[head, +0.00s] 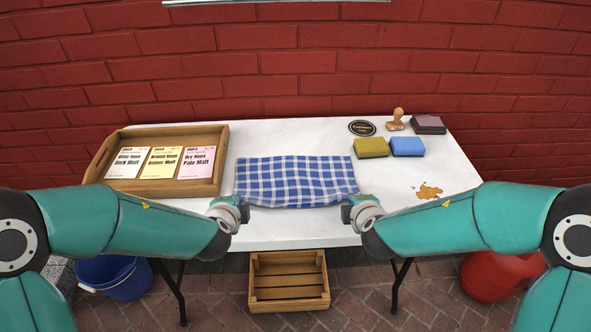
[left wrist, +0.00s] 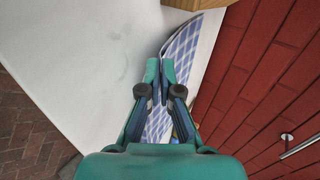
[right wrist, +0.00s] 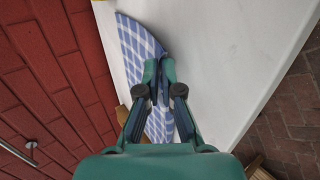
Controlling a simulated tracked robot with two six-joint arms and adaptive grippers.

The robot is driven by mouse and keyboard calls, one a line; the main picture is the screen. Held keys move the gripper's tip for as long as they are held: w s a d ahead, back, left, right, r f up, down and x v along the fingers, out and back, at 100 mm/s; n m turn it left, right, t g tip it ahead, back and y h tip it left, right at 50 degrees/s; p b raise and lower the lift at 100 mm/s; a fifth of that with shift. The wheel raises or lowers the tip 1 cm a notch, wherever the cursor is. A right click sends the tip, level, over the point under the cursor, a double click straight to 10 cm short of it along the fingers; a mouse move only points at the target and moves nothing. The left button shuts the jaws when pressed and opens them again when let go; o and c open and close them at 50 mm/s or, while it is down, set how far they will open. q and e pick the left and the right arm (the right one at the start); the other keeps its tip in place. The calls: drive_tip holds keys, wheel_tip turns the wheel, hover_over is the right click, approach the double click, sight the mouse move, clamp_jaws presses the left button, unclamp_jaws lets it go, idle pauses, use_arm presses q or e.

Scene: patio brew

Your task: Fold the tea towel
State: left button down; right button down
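The blue-and-white checked tea towel (head: 295,178) lies spread in a single wide piece on the white table. Its near edge looks slightly raised at the two corners and sags between them. My left gripper (head: 243,212) is at its near left corner, and its fingers (left wrist: 160,72) are closed on the cloth (left wrist: 186,50). My right gripper (head: 346,212) is at the near right corner, and its fingers (right wrist: 159,72) are closed on the cloth (right wrist: 135,45). The fingers hide the pinched corners.
A wooden tray (head: 205,187) with three labelled cards stands left of the towel. A green sponge (head: 371,148), a blue sponge (head: 407,147), a stamp (head: 397,120), a dark pad (head: 428,124) and a round coaster (head: 361,128) sit back right. A brown stain (head: 429,191) marks the right.

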use_arm(q)
drive_tip(key=c, duration=1)
unclamp_jaws()
drive_tip(key=shift+c, duration=0.2)
use_arm(e)
drive_tip(key=c, duration=1)
unclamp_jaws()
drive_tip(key=shift+c, duration=0.2)
use_arm(q)
drive_tip(key=shift+s+r, duration=0.1)
drive_tip(key=shift+r, duration=0.35)
use_arm(e)
drive_tip(key=shift+s+r, duration=0.1)
drive_tip(key=shift+r, duration=0.35)
use_arm(q)
drive_tip(key=s+r, duration=0.5)
drive_tip(key=r, duration=0.3)
drive_tip(key=shift+s, duration=0.4)
use_arm(e)
drive_tip(key=s+r, duration=0.5)
drive_tip(key=r, duration=0.3)
drive_tip(key=shift+s, duration=0.4)
